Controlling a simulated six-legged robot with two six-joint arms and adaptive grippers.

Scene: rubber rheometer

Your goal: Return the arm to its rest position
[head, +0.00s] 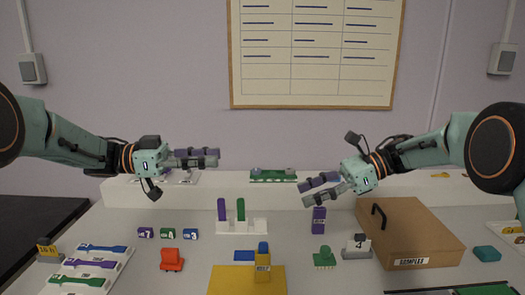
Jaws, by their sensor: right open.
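My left gripper (212,157) is raised in front of the wall and the white ledge, pointing right. Its fingers overlap in this side view, so I cannot tell whether it is open or shut. No object shows in it. My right gripper (308,192) points left and slightly down, above the right-middle of the table. Its fingers are apart, and nothing shows between them. A purple block (319,220) stands just below its fingertips in the picture. Both arms reach in from the sides.
A brown case (425,245) with a black handle lies below my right arm. A white rack (260,227) holds purple and green upright pieces. A tray (50,288) holds coloured tools at left.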

